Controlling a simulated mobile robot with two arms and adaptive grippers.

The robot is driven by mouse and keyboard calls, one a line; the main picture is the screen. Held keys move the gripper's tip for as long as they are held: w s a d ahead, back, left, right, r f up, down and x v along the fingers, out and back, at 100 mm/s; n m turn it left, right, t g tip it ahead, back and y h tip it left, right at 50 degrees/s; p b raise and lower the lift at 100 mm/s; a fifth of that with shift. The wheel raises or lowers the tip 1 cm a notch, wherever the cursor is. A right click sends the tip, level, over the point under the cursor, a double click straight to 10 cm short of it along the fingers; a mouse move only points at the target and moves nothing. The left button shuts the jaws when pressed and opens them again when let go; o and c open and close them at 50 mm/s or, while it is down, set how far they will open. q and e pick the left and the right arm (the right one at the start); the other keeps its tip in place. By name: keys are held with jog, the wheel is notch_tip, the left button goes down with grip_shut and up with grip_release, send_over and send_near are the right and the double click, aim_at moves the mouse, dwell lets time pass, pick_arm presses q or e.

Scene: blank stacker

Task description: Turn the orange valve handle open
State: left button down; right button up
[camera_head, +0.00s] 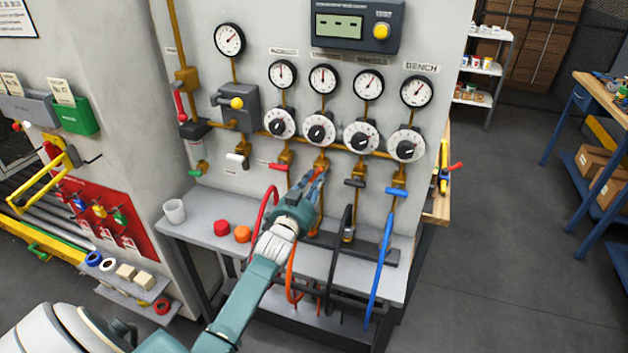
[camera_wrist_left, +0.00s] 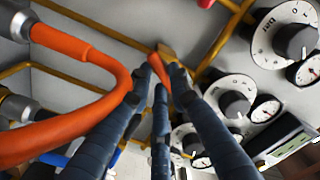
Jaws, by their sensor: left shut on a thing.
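The orange valve handle (camera_head: 318,172) is on the second pipe from the left in the row of four on the grey wall panel. My left gripper (camera_head: 316,180) reaches up to it from below, and its fingers cover part of the handle. In the left wrist view, the dark fingers of the gripper (camera_wrist_left: 166,85) come together on the orange handle (camera_wrist_left: 157,66), in front of a brass valve body (camera_wrist_left: 166,52). The gripper is shut on the handle. My right gripper is not in view.
An orange hose (camera_wrist_left: 75,45) loops close beside the fingers. Red (camera_head: 278,167), black (camera_head: 355,183) and blue (camera_head: 396,192) valve handles flank the orange one. Dials (camera_head: 320,131) sit above. A red hose (camera_head: 262,215) hangs left of my wrist. The grey shelf (camera_head: 195,228) carries a cup and caps.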

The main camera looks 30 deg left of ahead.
pick_arm(q)
jog(key=n, duration=0.3)
jog(key=shift+n+p, duration=0.3)
jog(key=shift+n, duration=1.2)
jog(key=shift+f+n, duration=0.1)
jog(key=shift+n, duration=0.2)
jog(key=c, duration=1.6)
grip_release()
jog(key=shift+s, duration=0.1)
jog(key=v, duration=1.2)
jog(key=shift+d, duration=0.1)
